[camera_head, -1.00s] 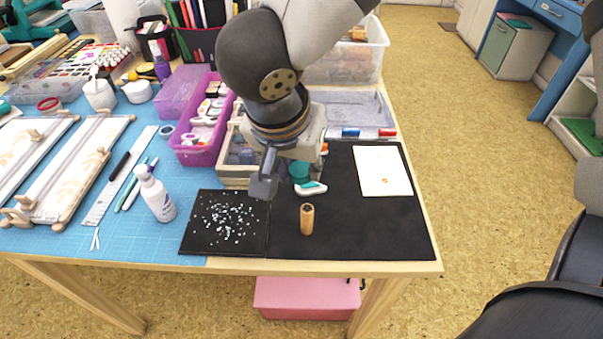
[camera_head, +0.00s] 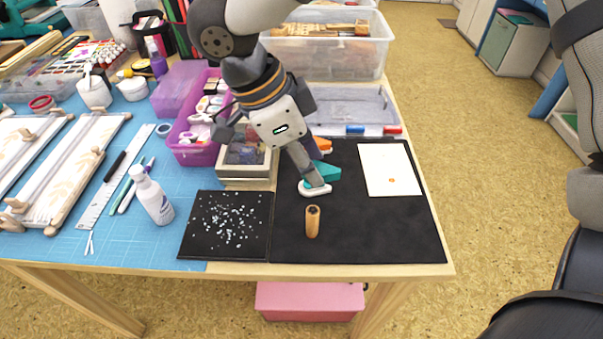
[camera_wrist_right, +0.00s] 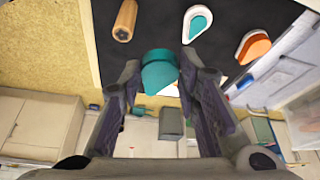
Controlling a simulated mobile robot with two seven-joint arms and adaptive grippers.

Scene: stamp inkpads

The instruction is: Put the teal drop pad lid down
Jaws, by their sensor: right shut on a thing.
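The teal drop pad lid (camera_wrist_right: 159,72) is between the fingers of my right gripper (camera_wrist_right: 160,80) in the right wrist view. The gripper is shut on it. In the head view the lid (camera_head: 327,172) shows beside my right gripper's finger (camera_head: 312,172), partly hidden, above the black mat. The teal drop pad (camera_wrist_right: 197,22), a white drop-shaped base with a teal face, lies uncovered on the mat, apart from the lid. Its white base (camera_head: 316,191) shows just in front of the finger in the head view. My left gripper is not in view.
An orange drop pad (camera_wrist_right: 254,46) lies behind the teal pad. A white card (camera_head: 390,170) is at right. A black tray of sparkly bits (camera_head: 226,226) is left. The mat's right front is clear.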

